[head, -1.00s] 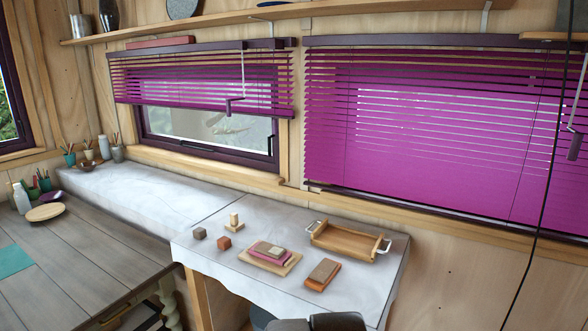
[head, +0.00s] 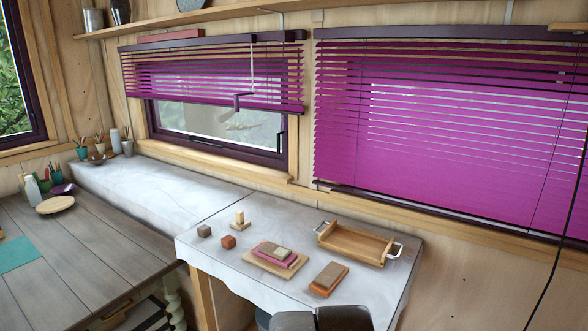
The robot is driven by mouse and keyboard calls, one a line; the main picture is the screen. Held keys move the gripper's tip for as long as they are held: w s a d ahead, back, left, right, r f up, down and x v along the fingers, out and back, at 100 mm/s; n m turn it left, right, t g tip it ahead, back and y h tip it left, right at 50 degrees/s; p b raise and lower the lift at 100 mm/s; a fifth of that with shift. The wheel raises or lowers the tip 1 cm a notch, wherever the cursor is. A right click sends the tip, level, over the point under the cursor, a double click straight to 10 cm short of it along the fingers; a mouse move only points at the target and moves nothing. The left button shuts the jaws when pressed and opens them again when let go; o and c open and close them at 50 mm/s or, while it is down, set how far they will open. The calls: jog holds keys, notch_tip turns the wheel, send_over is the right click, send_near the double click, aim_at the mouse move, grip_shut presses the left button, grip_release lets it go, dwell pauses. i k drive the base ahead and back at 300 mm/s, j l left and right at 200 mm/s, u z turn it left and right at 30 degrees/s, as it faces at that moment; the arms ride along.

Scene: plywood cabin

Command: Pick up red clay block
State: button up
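A small reddish-brown clay cube (head: 229,241) sits on the white-grey counter, near its left front part. A grey-brown cube (head: 204,231) stands just left of it, apart from it. A small pale wooden piece with an upright peg (head: 240,221) stands behind it. Farther right, a brown block (head: 329,274) lies on a flat orange-red block (head: 321,290). No gripper fingers show. Only dark rounded parts, which look like my arm, show at the bottom edge, well right of and in front of the reddish cube.
A wooden board (head: 260,262) with a pink slab and pale blocks lies right of the cubes. A wooden tray (head: 346,257) with white handles stands behind. A grey plank table (head: 75,250) is at left. Purple blinds (head: 440,130) hang behind the counter.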

aim_at(229, 241)
jog(key=i+j+u, duration=0.2)
jog(key=i, duration=0.3)
jog(key=i+j+u, duration=0.25)
jog(key=i, duration=0.25)
jog(key=i+j+u, duration=0.2)
jog(key=i, duration=0.3)
